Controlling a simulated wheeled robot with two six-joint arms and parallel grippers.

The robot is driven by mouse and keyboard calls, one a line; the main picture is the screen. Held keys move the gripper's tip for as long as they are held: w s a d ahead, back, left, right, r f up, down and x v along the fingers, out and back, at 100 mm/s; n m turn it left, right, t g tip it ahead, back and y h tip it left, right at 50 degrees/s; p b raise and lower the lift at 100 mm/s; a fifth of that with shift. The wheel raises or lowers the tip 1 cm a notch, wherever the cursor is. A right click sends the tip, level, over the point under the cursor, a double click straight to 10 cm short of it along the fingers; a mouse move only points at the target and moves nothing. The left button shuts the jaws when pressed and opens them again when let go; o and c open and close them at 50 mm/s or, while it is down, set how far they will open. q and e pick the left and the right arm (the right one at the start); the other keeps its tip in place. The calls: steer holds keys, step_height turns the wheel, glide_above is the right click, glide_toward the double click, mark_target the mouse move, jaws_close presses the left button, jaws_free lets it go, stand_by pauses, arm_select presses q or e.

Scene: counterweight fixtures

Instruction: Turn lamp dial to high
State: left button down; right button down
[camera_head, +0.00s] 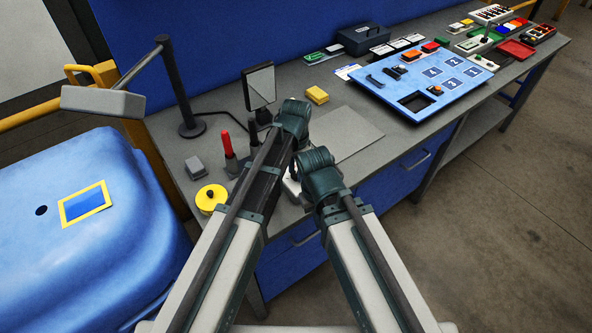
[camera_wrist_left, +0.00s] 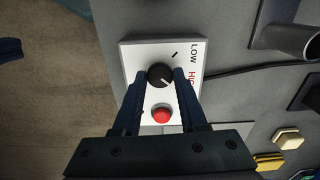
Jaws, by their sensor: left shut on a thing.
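A white control box (camera_wrist_left: 136,64) lies under my left gripper in the left wrist view. It has a black dial (camera_wrist_left: 159,74), a red button (camera_wrist_left: 161,115) and the words LOW and, partly covered, what reads as HIGH. My left gripper (camera_wrist_left: 160,78) is shut on the dial, one finger on each side. A finger hides the area beside HIGH. In the head view, my arms hide most of the box. The desk lamp (camera_head: 178,90) stands at the left. My right gripper is hidden.
A tilted dark-framed panel (camera_head: 261,87), a red-handled tool (camera_head: 228,145) and a yellow round thing (camera_head: 210,198) stand near my left arm. A blue board (camera_head: 425,80) lies to the right. A cable (camera_wrist_left: 250,70) runs from the box.

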mark_target(296, 174)
arm_select(q)
steer(key=shift+m, duration=0.4)
steer(key=shift+c, duration=2.3)
jaws_free()
steer(key=shift+r, duration=0.1)
step_height(296, 174, up, 14)
steer(key=p, duration=1.3)
steer(key=shift+p, duration=0.4)
steer(key=shift+f, duration=0.2)
